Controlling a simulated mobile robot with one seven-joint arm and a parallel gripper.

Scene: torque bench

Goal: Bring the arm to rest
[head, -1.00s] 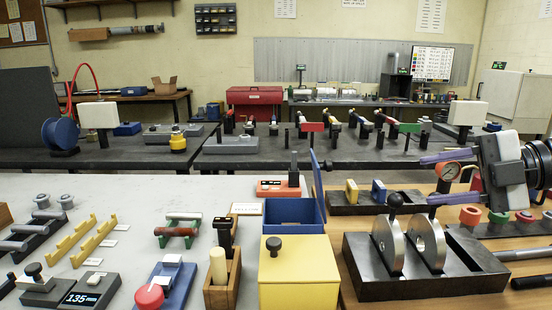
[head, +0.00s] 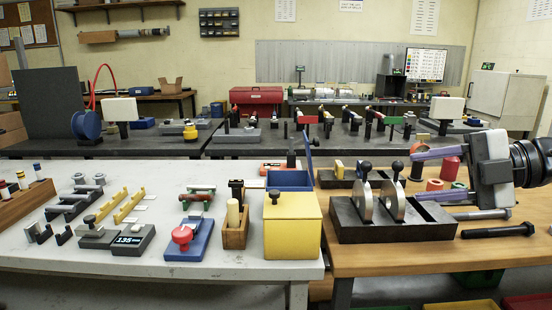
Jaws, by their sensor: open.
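My gripper (head: 442,183) is at the right of the head view, coming in from the right edge and pointing left. Its two long fingers are wide apart, one above the other, with nothing held between them. The fingers overlap the right part of the black tray (head: 395,233) with two upright metal discs (head: 364,201) in the picture. I cannot tell whether a finger touches anything there.
A yellow box (head: 292,228) and an open blue box (head: 289,180) stand left of the black tray. The white bench (head: 150,265) holds several racks and a red-knobbed blue device (head: 190,238).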

